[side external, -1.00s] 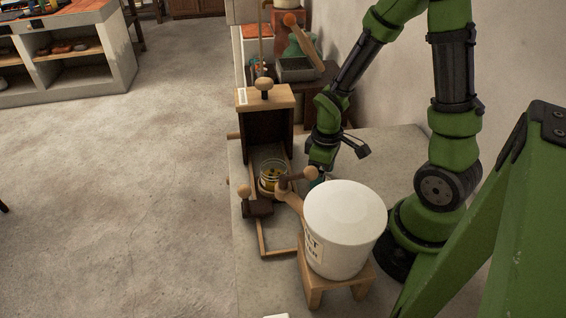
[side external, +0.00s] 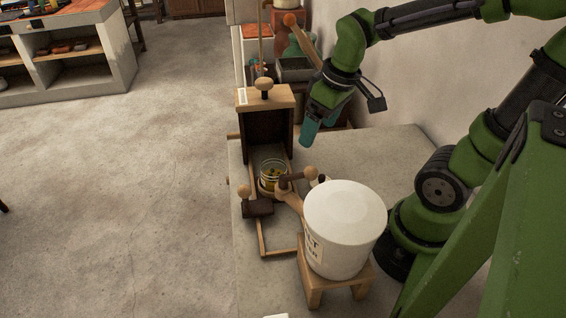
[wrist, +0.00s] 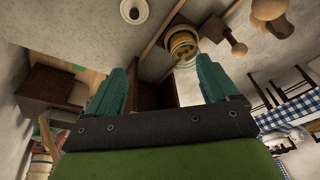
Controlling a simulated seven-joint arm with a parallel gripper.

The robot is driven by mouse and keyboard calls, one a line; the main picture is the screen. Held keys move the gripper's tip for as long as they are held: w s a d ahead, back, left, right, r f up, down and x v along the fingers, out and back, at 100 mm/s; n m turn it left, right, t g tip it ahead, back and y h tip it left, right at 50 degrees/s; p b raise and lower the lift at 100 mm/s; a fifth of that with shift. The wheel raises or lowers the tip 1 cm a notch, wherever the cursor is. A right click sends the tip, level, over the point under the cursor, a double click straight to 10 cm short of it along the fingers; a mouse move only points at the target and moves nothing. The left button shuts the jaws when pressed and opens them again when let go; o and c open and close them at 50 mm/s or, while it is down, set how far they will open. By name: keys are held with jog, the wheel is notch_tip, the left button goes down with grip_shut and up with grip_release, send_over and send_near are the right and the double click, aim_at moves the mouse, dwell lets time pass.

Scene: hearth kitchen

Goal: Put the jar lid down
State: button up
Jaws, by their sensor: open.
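In the wrist view a pale round piece with a dark brown centre (wrist: 134,10), which looks like the jar lid, lies on the counter at the top edge. In the side view the white bucket hides most of that area. The glass jar (side external: 272,176) with yellow contents stands open-topped in front of the wooden box; it also shows in the wrist view (wrist: 183,45). My gripper (side external: 308,134) is raised above the counter, apart from jar and lid. In the wrist view its teal fingers (wrist: 163,66) are spread wide with nothing between them.
A white lidded bucket (side external: 343,235) on a wooden stool stands at the counter's front. A wooden box (side external: 268,130) with a knob stands behind the jar. Wooden knobbed pieces (side external: 290,180) sit close beside the jar. The counter (side external: 395,150) is clear toward the wall.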

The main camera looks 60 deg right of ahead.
jog(key=s+a+r+m+t+y, duration=0.1)
jog(key=s+a+r+m+t, duration=0.1)
jog(key=r, duration=0.5)
jog(key=a+m+t, duration=0.1)
jog(key=a+t, duration=0.1)
jog(key=a, duration=0.1)
jog(key=shift+a+m+y, duration=0.25)
jog(key=shift+m+y, duration=0.05)
jog(key=shift+m, duration=0.1)
